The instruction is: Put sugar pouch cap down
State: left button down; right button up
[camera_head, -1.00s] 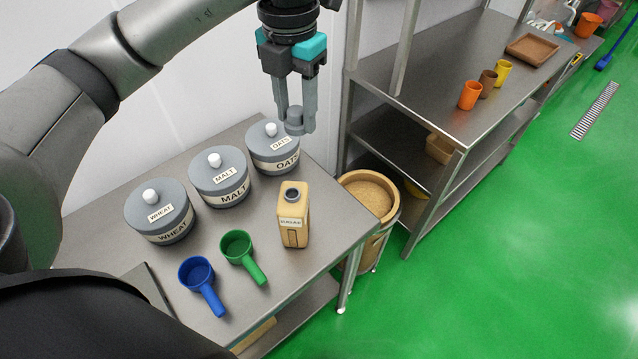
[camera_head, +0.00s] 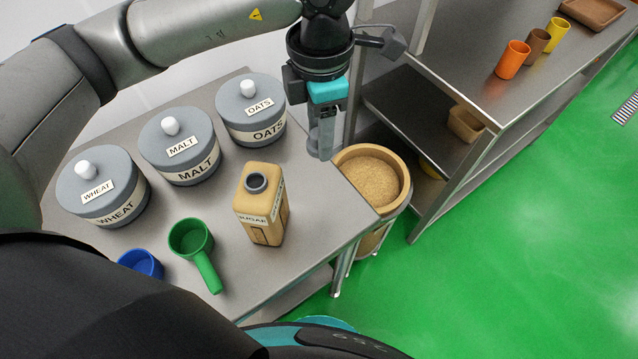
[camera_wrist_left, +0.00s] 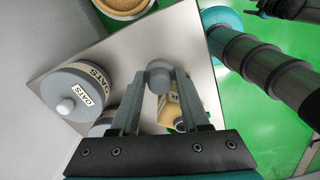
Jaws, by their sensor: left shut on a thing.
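The sugar pouch (camera_head: 262,212) is a tan jug-like pack with an open grey spout, upright on the steel table. My left gripper (camera_head: 323,145) is above the table's right part, to the right of the pouch in the head view. It is shut on the grey sugar pouch cap, which shows between the fingertips in the left wrist view (camera_wrist_left: 158,74). The cap looks held above the tabletop; the exact gap is unclear. The right gripper is not clearly seen.
Lidded jars of wheat (camera_head: 103,193), malt (camera_head: 178,146) and oats (camera_head: 250,108) line the table's back. A green scoop (camera_head: 191,238) and blue scoop (camera_head: 140,263) lie in front. A grain-filled bin (camera_head: 368,185) stands beyond the right edge. Tabletop right of the pouch (camera_head: 313,215) is bare.

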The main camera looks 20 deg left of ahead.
pick_arm(q)
jog(key=b, duration=0.1)
send_over(320, 195)
notch_tip(320, 195, down, 10)
jog(key=shift+f, duration=0.1)
jog(key=shift+f+b, duration=0.35)
jog(key=shift+f, duration=2.1)
jog(key=shift+f, duration=0.2)
jog(key=shift+c, duration=2)
grip_release()
jog(key=shift+r, duration=0.1)
jog(key=shift+r, duration=0.2)
notch_tip(320, 195, up, 12)
jog(key=shift+f+p, duration=0.1)
jog(key=shift+p, duration=0.6)
